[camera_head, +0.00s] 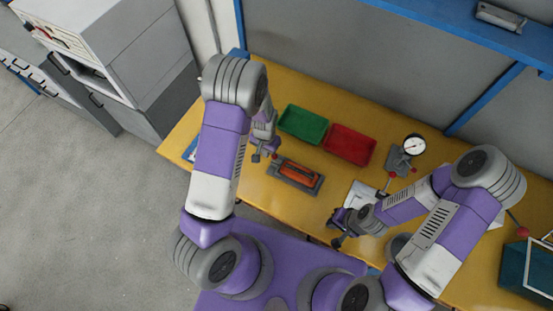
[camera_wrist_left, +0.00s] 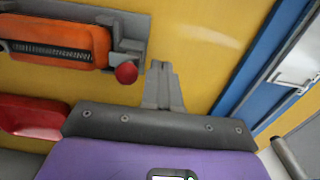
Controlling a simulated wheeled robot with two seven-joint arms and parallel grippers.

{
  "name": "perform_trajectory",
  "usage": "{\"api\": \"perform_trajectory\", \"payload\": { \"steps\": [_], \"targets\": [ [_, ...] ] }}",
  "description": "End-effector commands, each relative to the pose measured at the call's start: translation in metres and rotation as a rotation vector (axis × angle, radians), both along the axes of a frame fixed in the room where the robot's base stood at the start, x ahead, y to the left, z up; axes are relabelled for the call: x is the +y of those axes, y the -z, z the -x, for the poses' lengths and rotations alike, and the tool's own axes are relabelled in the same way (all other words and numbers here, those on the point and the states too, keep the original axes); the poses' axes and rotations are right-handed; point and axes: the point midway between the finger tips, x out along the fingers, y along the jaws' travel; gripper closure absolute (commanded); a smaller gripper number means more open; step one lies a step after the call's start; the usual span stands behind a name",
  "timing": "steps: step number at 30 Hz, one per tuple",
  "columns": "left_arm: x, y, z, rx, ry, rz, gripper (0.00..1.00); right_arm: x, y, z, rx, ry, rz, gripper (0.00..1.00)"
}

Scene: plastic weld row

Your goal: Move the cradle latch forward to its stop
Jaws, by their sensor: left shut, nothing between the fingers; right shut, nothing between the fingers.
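The grey cradle (camera_head: 319,183) lies on the yellow bench and holds an orange part (camera_head: 297,173). In the left wrist view the cradle (camera_wrist_left: 125,20) and the orange part (camera_wrist_left: 85,40), with a dark ribbed strip along it, are at the upper left. The latch's red ball knob (camera_wrist_left: 126,73) sticks out at the cradle's end. My left gripper (camera_wrist_left: 161,70) is shut and empty, just beside the knob with a small gap. It also shows in the head view (camera_head: 257,157), left of the cradle. My right gripper (camera_head: 337,242) is shut and empty over the bench's near side.
A green bin (camera_head: 303,124) and a red bin (camera_head: 350,144) stand behind the cradle. A dial gauge (camera_head: 415,145) on a stand is to the right. A teal box (camera_head: 525,272) stands at the far right. Bare bench lies around the cradle.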

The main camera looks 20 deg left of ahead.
Motion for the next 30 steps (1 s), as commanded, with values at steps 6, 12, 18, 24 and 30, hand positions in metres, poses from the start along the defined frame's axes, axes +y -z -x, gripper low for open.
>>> {"api": "perform_trajectory", "payload": {
  "steps": [6,12,18,24,30],
  "targets": [
    [0.0,0.0,0.0,-0.001,0.0,0.0,1.0,0.0,0.0,0.0,0.0,0.0,0.0,1.0],
    [-0.003,0.0,0.0,-0.001,0.001,0.0,1.0,0.0,0.0,0.0,0.0,0.0,0.0,1.0],
    [-0.013,0.0,0.001,0.0,0.002,0.0,1.0,0.0,0.0,0.0,0.0,0.0,0.0,1.0],
    [-0.016,0.0,0.002,0.0,0.001,0.0,1.0,0.0,0.0,0.0,0.0,0.0,0.0,1.0],
    [-0.017,0.0,0.002,0.0,0.001,0.0,1.0,0.0,0.0,0.0,0.0,0.0,0.0,1.0]
  ]
}}
